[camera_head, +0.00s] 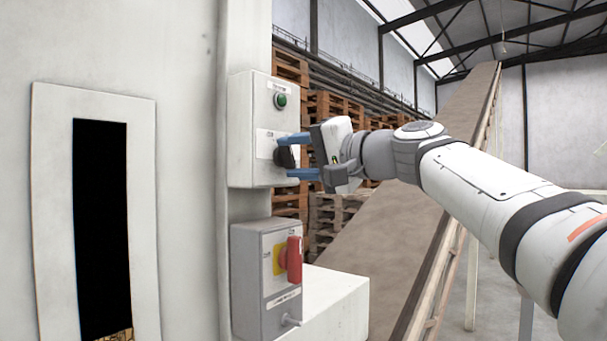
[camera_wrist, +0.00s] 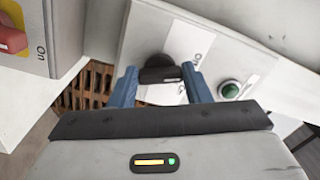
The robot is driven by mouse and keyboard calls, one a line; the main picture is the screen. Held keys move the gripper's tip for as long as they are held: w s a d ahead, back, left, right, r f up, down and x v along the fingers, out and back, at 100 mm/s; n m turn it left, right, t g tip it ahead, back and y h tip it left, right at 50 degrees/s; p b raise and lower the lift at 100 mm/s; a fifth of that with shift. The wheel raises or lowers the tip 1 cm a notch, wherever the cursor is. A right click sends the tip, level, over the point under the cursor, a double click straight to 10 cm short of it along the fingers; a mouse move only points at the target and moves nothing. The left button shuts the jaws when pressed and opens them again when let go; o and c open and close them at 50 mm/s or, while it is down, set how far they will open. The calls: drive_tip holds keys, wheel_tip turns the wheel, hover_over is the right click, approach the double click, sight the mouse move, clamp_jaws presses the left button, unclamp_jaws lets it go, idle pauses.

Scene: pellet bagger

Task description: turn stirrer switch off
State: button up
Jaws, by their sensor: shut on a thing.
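The stirrer switch is a black rotary knob (camera_head: 284,157) on the front of a grey control box (camera_head: 250,135) fixed to the machine wall. It also shows in the wrist view as the black knob (camera_wrist: 160,74), with a white label plate (camera_wrist: 188,50) behind it. My gripper (camera_head: 292,156) has its two blue fingers above and below the knob in the head view. In the wrist view the fingers (camera_wrist: 158,85) stand on either side of the knob's bar, shut on it. The fingers hide part of the knob and label.
A green button (camera_head: 281,100) with a light ring sits above the knob on the same box. A lower grey box (camera_head: 262,290) carries a red rotary handle (camera_head: 294,259) on a yellow plate. A long conveyor (camera_head: 410,235) rises behind my arm, and stacked pallets (camera_head: 335,105) stand behind.

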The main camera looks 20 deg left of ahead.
drive_tip(key=shift+n+b, duration=0.4)
drive_tip(key=shift+n, duration=0.1)
drive_tip(key=shift+r, duration=0.1)
drive_tip(key=o, duration=0.6)
drive_tip(key=shift+c, duration=0.2)
drive_tip(key=o, duration=0.3)
drive_tip(key=shift+s+a, duration=0.1)
drive_tip(key=shift+a, duration=0.2)
drive_tip(key=shift+o, duration=0.6)
drive_tip(key=shift+d, duration=0.1)
drive_tip(key=b+v, duration=0.1)
drive_tip(key=v, duration=0.6)
drive_tip(key=shift+d+b, duration=0.3)
drive_tip(key=shift+d, duration=0.05)
